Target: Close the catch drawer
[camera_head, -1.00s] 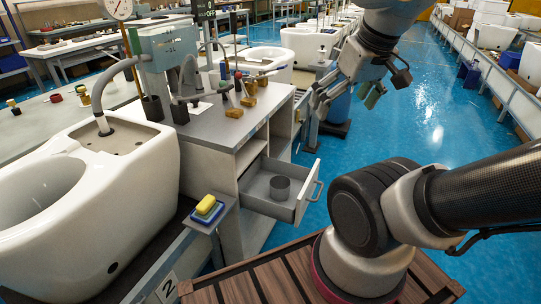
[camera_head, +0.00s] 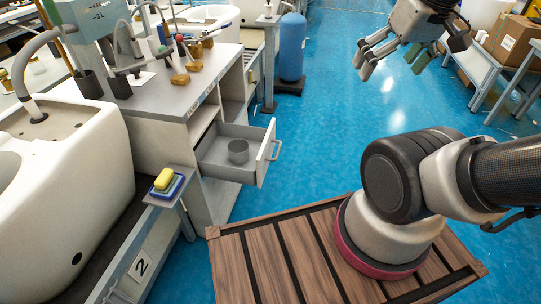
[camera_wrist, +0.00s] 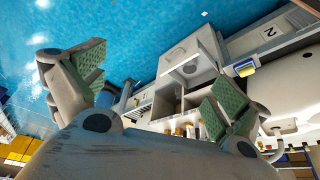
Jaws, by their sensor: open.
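The catch drawer (camera_head: 219,168) is a grey drawer pulled out of the cabinet (camera_head: 174,146) under the workbench. A grey cup (camera_head: 238,151) stands inside it. Its bar handle (camera_head: 273,146) is on the front panel, facing right. The drawer also shows upside down in the wrist view (camera_wrist: 178,54), beyond my fingers. My gripper (camera_head: 370,57) is open and empty, above the blue floor, up and to the right of the drawer and apart from it. In the wrist view its two green-padded fingers (camera_wrist: 158,88) are spread wide.
A small side shelf (camera_head: 172,190) with a yellow sponge (camera_head: 164,178) on a blue holder sits left of the drawer. A blue cylinder (camera_head: 291,47) stands beyond the bench. A table with a cardboard box (camera_head: 513,40) is at the right. The floor right of the drawer is clear.

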